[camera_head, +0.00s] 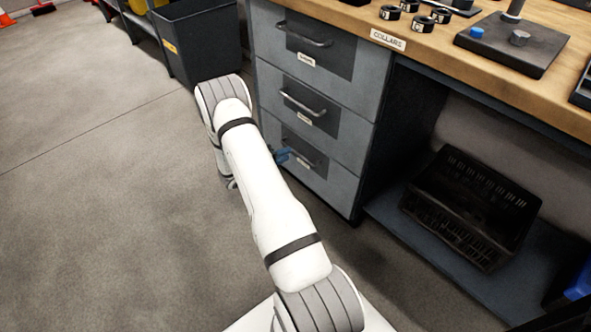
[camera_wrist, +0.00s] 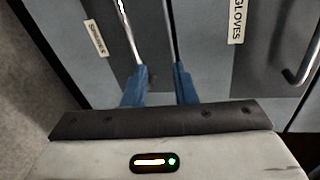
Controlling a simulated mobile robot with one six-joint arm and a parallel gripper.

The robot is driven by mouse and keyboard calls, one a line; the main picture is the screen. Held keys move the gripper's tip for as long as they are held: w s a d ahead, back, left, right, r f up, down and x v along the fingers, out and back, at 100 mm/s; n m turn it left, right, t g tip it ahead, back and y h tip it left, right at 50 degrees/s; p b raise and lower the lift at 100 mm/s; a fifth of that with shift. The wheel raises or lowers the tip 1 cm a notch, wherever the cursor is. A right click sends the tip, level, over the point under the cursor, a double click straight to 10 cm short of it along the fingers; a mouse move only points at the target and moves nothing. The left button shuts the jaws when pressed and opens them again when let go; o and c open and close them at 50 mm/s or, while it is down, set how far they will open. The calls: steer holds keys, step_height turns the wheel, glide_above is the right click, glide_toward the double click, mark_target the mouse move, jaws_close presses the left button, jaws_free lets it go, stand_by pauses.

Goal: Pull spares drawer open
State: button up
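The spares drawer is the bottom drawer (camera_head: 325,179) of a grey three-drawer unit, and its front looks flush with the others. Its bar handle (camera_head: 303,153) is partly hidden by my arm and gripper. In the wrist view, the spares label (camera_wrist: 95,38) is at left and the spares handle (camera_wrist: 128,25) runs down to my left fingertip. My gripper (camera_wrist: 160,68) has its blue fingers spread with a gap between them. It also shows in the head view (camera_head: 282,156), at the handle's left end. I cannot tell whether it touches the handle.
The middle drawer's gloves label (camera_wrist: 237,20) and handle (camera_wrist: 302,60) lie to the right in the wrist view. A dark bin (camera_head: 200,45) stands left of the unit. A black crate (camera_head: 470,205) sits on the low shelf at right. The floor (camera_head: 90,190) at left is clear.

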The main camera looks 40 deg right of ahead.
steer(key=n, duration=0.2)
glide_toward(299, 154)
steer(key=d+f, duration=0.1)
steer(key=d, duration=0.1)
steer(key=shift+t, duration=0.4)
steer(key=b+x, duration=0.1)
steer(key=x, duration=0.3)
steer(key=b+x, duration=0.2)
steer(key=x, duration=0.2)
steer(key=shift+s, duration=0.2)
steer(key=shift+c, duration=0.2)
jaws_close()
